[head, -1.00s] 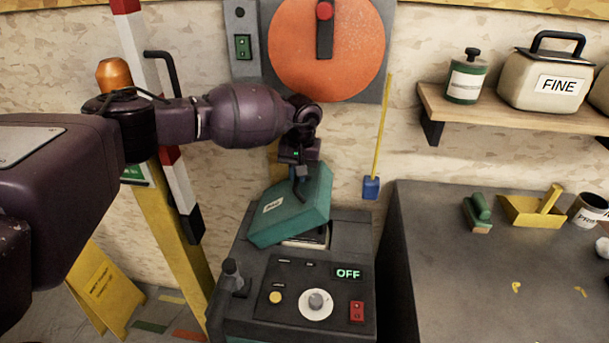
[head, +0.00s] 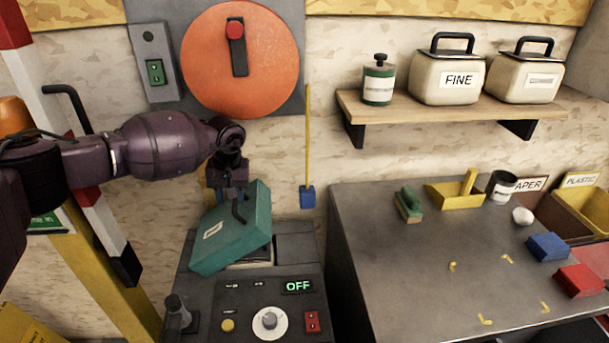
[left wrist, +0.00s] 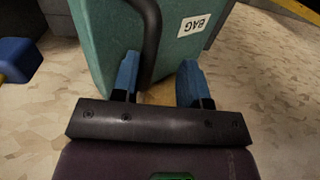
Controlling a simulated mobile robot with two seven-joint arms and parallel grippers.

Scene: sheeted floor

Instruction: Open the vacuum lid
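The teal vacuum lid (head: 236,243), with a BAG label, is raised and tilted on top of the grey vacuum unit (head: 205,290); a pale opening shows under its front edge. The lid fills the upper part of the left wrist view (left wrist: 105,35). A dark curved handle (left wrist: 152,35) is on the lid. My left gripper (head: 226,200) is at the lid's upper side by the handle. Its two blue fingers stand apart in the left wrist view (left wrist: 159,70), with the handle between them, nearer the left finger. My right gripper is not in view.
The unit's panel shows OFF (head: 298,286), with a knob (head: 269,322) and red switch (head: 312,322). A grey workbench (head: 420,280) with brushes and blocks stands right. A shelf (head: 450,105) is above it. A striped post (head: 85,180) stands left.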

